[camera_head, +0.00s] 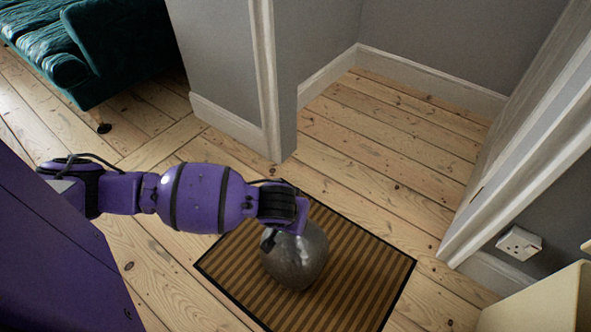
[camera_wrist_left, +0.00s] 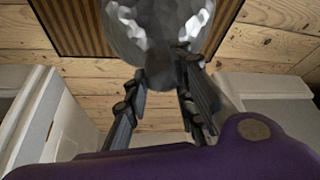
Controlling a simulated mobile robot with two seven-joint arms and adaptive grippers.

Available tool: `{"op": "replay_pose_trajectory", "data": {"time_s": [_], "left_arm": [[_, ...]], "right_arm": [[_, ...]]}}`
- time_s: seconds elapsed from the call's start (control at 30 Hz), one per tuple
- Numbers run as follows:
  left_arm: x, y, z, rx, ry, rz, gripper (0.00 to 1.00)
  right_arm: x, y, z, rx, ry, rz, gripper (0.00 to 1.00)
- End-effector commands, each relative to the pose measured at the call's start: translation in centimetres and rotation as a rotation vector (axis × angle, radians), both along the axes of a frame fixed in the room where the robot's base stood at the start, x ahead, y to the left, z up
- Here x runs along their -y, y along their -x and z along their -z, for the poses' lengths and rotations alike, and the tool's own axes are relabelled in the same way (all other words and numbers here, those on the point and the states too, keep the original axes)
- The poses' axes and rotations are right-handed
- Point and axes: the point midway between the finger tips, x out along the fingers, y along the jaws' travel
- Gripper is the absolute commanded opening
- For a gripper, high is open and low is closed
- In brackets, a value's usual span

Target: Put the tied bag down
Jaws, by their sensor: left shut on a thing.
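The tied bag (camera_head: 297,262) is a dark grey, shiny, rounded bundle. In the head view it appears over the striped brown mat (camera_head: 366,270); whether it touches the mat I cannot tell. My left gripper (camera_head: 271,238) is at the bag's top, and the arm hides part of it. In the left wrist view the bag (camera_wrist_left: 158,28) fills the top middle, and the fingers of my left gripper (camera_wrist_left: 166,78) close on its near end. The mat (camera_wrist_left: 75,28) shows behind it. My right gripper is in neither view.
A doorway with a white frame (camera_head: 268,80) opens onto bare floorboards (camera_head: 385,125). A teal sofa (camera_head: 115,45) stands at the upper left. A wall socket (camera_head: 519,242) and a cream-coloured object (camera_head: 545,303) are at the right. Floor around the mat is mostly clear.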

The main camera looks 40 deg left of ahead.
Motion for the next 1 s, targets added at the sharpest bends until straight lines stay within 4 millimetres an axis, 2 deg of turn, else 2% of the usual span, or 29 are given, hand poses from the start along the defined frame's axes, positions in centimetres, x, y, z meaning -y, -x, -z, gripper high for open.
{"op": "replay_pose_trajectory", "data": {"time_s": [0.3, 0.33, 0.47, 0.8, 0.87, 1.0], "left_arm": [[0.0, -0.3, -0.1, 0.007, 0.000, 0.000, 0.00], [0.0, -0.1, 0.1, 0.003, 0.000, -0.001, 0.25], [0.0, -0.1, 0.1, 0.003, 0.000, 0.000, 0.42], [0.0, -0.1, 0.0, 0.004, -0.002, 0.001, 0.43], [0.0, 0.1, -0.5, 0.003, 0.000, 0.000, 0.43], [0.3, 0.9, -2.8, 0.005, 0.001, 0.000, 0.43]], "right_arm": [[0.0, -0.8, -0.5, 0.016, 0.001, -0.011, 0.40], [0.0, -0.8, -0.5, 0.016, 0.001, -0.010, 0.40], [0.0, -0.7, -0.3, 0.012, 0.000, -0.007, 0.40], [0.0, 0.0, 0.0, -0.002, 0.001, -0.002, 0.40], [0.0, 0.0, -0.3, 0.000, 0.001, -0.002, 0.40], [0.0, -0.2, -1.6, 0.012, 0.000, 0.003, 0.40]]}}
